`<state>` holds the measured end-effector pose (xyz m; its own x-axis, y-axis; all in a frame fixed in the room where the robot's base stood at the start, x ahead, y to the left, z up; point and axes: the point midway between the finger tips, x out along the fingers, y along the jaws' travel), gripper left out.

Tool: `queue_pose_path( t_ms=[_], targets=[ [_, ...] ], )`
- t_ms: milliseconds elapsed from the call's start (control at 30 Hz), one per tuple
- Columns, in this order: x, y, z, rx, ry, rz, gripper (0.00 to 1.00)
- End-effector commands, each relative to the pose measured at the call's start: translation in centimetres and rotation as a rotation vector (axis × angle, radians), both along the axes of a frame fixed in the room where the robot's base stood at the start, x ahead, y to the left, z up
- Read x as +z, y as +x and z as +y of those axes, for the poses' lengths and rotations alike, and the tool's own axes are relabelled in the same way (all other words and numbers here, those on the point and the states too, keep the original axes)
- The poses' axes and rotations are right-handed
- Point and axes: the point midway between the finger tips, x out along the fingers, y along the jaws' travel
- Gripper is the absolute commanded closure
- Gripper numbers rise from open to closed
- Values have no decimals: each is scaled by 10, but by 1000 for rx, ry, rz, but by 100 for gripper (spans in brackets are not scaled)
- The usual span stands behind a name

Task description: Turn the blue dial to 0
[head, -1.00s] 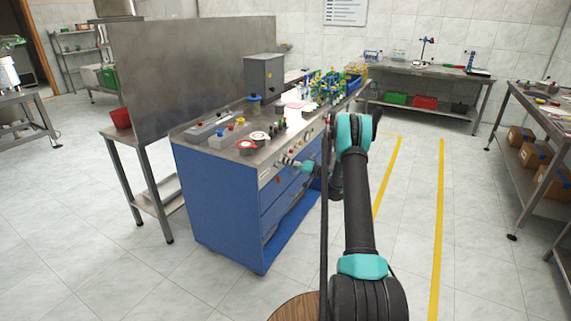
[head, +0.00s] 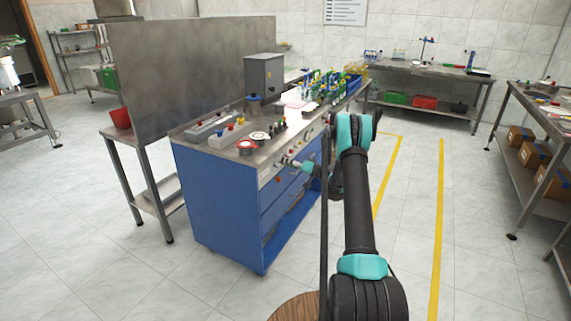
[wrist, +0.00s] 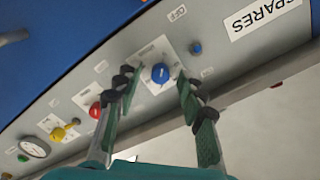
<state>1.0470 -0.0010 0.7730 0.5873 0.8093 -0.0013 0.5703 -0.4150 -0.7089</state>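The blue dial (wrist: 160,73) sits on a white square plate on the grey panel in the wrist view. My gripper (wrist: 155,80) is open, with one finger on each side of the dial in the picture. The fingers look apart from the dial; how far the tips are from the panel I cannot tell. The marks on the dial plate are too small to read. In the head view my gripper (head: 284,162) is small, at the front panel of the blue cabinet (head: 222,205), and the dial cannot be made out.
On the same panel are a small blue knob (wrist: 196,47), a red knob (wrist: 95,110), a yellow knob (wrist: 58,134) and a round gauge (wrist: 34,147). A "SPARES" label (wrist: 262,16) is at the upper right. The floor right of the cabinet is clear.

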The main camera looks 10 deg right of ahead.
Motion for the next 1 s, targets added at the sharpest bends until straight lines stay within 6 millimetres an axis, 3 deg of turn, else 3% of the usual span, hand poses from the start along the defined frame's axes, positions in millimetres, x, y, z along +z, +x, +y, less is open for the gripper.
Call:
queue_pose_path(
  t_ms=[367,800,1000],
  targets=[
    [1,-5,-9,-2,1,0,60],
    [0,-54,-76,-4,1,0,60],
    [0,-67,-94,-1,0,0,60]
  ],
)
